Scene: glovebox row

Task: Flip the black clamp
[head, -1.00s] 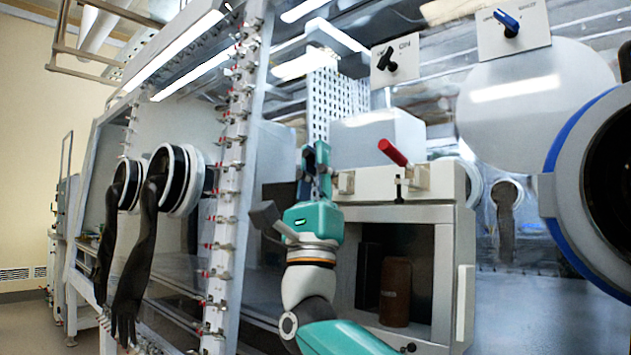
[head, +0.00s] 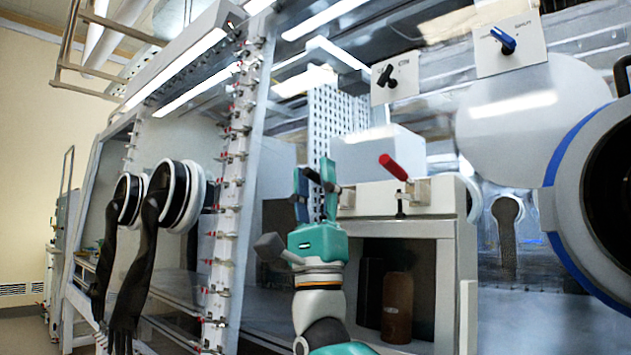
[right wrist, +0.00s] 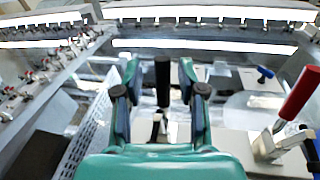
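The black clamp shows best in the right wrist view, where its upright black handle (right wrist: 162,82) stands between my right gripper's fingers. In the head view, only a bit of its dark handle (head: 312,175) shows between the fingers; its base is mostly hidden. My right gripper (head: 314,185) is teal and points up at the left end of the white cabinet top. In the right wrist view its fingers (right wrist: 160,90) are apart, with a gap on each side of the handle. My left gripper is in neither view.
A red-handled clamp (head: 394,168) stands on the white cabinet (head: 445,200), right of the gripper. Behind are a white box (head: 378,155) and a perforated panel (head: 335,110). A brown cylinder (head: 397,308) stands in the open compartment. Black gloves (head: 135,280) hang at left.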

